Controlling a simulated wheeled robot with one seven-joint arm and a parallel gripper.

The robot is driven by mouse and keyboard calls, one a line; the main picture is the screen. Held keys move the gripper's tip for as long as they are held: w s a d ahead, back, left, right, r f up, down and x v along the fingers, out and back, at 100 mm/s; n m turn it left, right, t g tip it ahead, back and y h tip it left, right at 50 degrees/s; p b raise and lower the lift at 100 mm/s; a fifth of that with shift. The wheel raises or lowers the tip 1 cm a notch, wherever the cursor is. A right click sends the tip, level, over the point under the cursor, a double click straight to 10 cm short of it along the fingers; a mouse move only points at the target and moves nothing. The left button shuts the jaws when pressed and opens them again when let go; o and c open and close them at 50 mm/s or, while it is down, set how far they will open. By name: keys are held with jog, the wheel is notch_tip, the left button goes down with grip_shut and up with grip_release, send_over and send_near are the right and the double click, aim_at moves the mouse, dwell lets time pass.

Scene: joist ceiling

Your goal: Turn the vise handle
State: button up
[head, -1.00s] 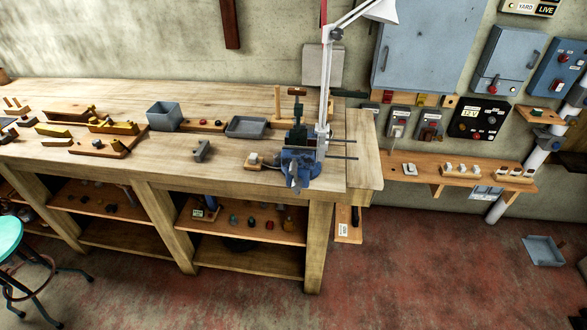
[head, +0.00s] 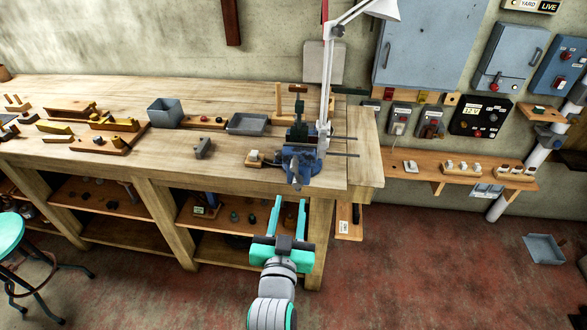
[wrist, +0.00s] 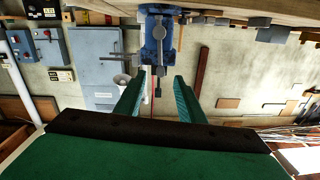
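The blue vise (head: 300,163) is mounted at the right front edge of the wooden workbench (head: 225,165). A grey part, perhaps its handle or screw end (head: 296,182), faces me; its exact shape is hard to make out. Thin dark rods stick out to the vise's right. In the wrist view the blue vise (wrist: 165,38) is at the top, just beyond my fingertips. My gripper (head: 290,203) has two teal fingers spread apart with nothing between them. In the head view it sits just below the vise, apart from it. It also shows in the wrist view (wrist: 160,76).
A white lamp arm (head: 325,90) rises beside the vise. A small block with a white piece (head: 255,158) and a grey clamp-like object (head: 204,148) lie left of it. The shelf below holds small items. The red floor to the right is mostly clear.

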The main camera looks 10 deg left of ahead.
aim_at(293, 170)
jog(key=w, duration=0.4)
jog(key=w+r, duration=0.1)
jog(key=w, duration=0.3)
jog(key=w+r, duration=0.1)
jog(key=w, duration=0.3)
jog(key=shift+a, duration=0.35)
jog(key=shift+s, duration=0.1)
grip_shut()
